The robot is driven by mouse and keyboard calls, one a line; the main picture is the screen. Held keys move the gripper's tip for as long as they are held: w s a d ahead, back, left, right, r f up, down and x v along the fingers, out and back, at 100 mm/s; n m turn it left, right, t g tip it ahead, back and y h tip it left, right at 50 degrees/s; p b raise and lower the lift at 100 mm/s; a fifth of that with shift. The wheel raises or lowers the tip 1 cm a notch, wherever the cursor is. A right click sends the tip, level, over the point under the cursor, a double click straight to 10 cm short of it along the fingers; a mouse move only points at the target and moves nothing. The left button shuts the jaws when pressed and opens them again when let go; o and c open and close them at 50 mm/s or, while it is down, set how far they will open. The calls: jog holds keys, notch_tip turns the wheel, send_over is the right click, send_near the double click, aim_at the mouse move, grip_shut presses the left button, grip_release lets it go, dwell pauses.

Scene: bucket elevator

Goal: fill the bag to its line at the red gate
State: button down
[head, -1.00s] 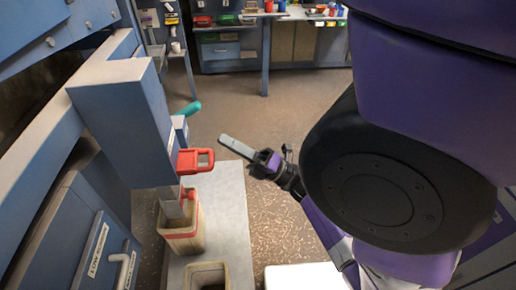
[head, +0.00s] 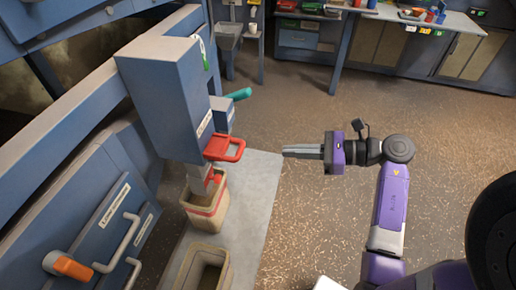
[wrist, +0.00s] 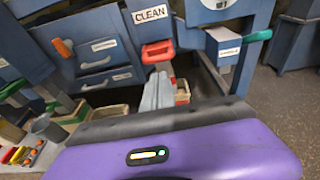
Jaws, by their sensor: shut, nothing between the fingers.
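The red gate handle (head: 224,148) sticks out from the lower end of a blue chute (head: 165,95). It also shows in the wrist view (wrist: 157,52). Below the spout stands a tan bag (head: 206,214) with a red line around it. The bag is partly hidden behind my fingers in the wrist view (wrist: 182,92). The level inside it cannot be made out. My gripper (head: 286,151) is shut and empty, to the right of the red handle and apart from it, fingers pointing left towards it. Its fingers show in the wrist view (wrist: 158,90).
A second tan container (head: 206,270) stands in front on the grey bench (head: 258,185). A teal handle (head: 238,94) sticks out behind the red gate. Blue drawers with an orange-ended handle (head: 70,266) are at left. The floor on the right is open.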

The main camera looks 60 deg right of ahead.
aim_at(242, 148)
jog(key=p+x, duration=0.1)
jog(key=x, duration=0.9)
jog(key=shift+w+a, duration=0.25)
jog(key=shift+w, duration=0.1)
jog(key=shift+w, duration=0.1)
jog(key=x, duration=0.3)
jog(key=shift+w+a+r, duration=0.1)
jog(key=shift+w+r, duration=0.15)
jog(key=shift+w, duration=0.1)
jog(key=shift+w+a+r, duration=0.15)
jog(key=shift+w, duration=0.15)
jog(key=shift+r, duration=0.1)
